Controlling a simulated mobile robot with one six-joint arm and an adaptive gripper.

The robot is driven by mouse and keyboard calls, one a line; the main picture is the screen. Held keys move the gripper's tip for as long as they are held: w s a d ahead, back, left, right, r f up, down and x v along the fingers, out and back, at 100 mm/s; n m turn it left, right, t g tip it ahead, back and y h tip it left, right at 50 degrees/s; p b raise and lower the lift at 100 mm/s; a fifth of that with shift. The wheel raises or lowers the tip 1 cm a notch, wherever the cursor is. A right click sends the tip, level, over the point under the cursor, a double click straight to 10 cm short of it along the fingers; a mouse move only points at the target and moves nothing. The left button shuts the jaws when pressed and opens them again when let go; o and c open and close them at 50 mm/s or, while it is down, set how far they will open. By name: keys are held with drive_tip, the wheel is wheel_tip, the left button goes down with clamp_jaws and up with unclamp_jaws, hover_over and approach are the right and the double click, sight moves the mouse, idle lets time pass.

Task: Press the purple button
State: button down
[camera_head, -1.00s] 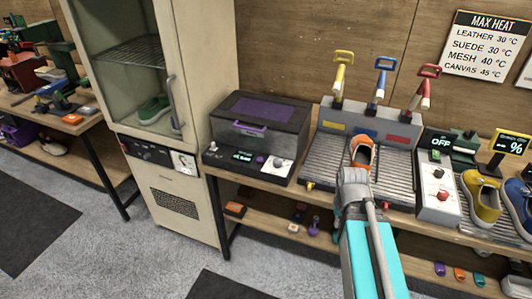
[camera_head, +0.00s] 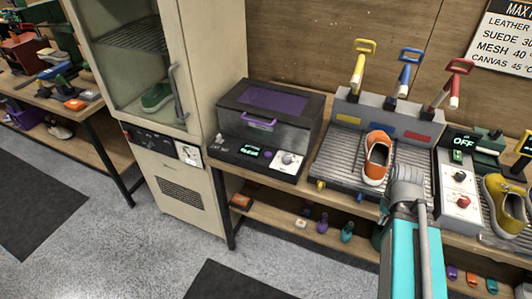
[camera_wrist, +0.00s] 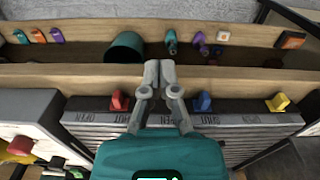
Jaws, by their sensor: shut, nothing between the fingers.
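I cannot make out a clear purple button. A dark box with a purple lid panel (camera_head: 273,98) and a purple handle (camera_head: 258,125) stands on the bench in the head view. Its front panel (camera_head: 262,157) has a lit display, a white knob and small controls too small to tell apart. My gripper (camera_wrist: 158,72) is shut and empty in the wrist view, above the front edge of the grated tray. In the head view my arm reaches in from the lower right, right of the box, and my fingertips cannot be made out.
An orange shoe (camera_head: 376,158) stands on the grated tray, with yellow, blue and red levers behind it. A control box reading OFF (camera_head: 459,185) and a yellow shoe (camera_head: 503,205) are at right. Small purple and teal bottles (camera_head: 347,232) stand on the lower shelf.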

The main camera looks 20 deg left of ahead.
drive_tip(key=w+a+r+t+h+p, duration=0.1)
drive_tip(key=w+a, duration=0.3)
drive_tip(key=a, duration=0.1)
drive_tip(key=w+a+r+n+t+h+p, duration=0.1)
drive_tip(key=w+a+r, duration=0.1)
drive_tip(key=w+a, duration=0.2)
drive_tip(key=w+a+r+t+h+p, duration=0.1)
drive_tip(key=w+a, duration=0.4)
drive_tip(key=a, duration=0.1)
drive_tip(key=shift+a+r+n, duration=0.25)
drive_tip(key=shift+a+n, duration=0.1)
drive_tip(key=shift+n, duration=0.05)
drive_tip(key=w+a+r+n+t+h+p, duration=0.1)
drive_tip(key=w+a+r+t, duration=0.2)
drive_tip(key=a, duration=0.9)
wheel_tip(320, 180, up, 4)
drive_tip(key=n+t+p, duration=0.2)
hover_over(267, 154)
drive_tip(key=shift+s+d+f, duration=0.1)
drive_tip(key=shift+f, duration=0.05)
drive_tip(key=shift+f+b, duration=0.1)
drive_tip(key=shift+b, duration=0.25)
wheel_tip(267, 154, down, 9)
drive_tip(key=b, duration=0.8)
drive_tip(key=shift+r+b, duration=0.2)
drive_tip(key=shift+b, duration=0.1)
